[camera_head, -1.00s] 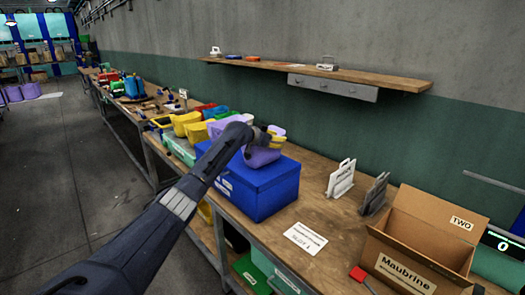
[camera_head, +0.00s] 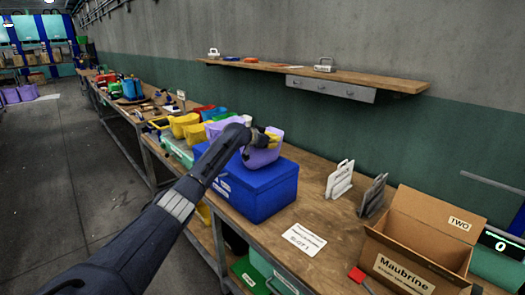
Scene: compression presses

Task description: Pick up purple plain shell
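A purple plain shell (camera_head: 262,156) is at the top of the blue box on the workbench, seen in the head view. My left gripper (camera_head: 268,140) is at the shell's upper edge, with its yellowish fingertips against or just over it. The arm hides the shell's left part, and the fingers are too small to show whether they are closed on it. My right gripper is not in view.
The blue box (camera_head: 258,193) stands on the wooden bench. White and grey holders (camera_head: 340,180) and an open cardboard box (camera_head: 418,235) are to the right. Several coloured bins (camera_head: 184,122) line the bench behind. A shelf (camera_head: 390,79) hangs on the wall.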

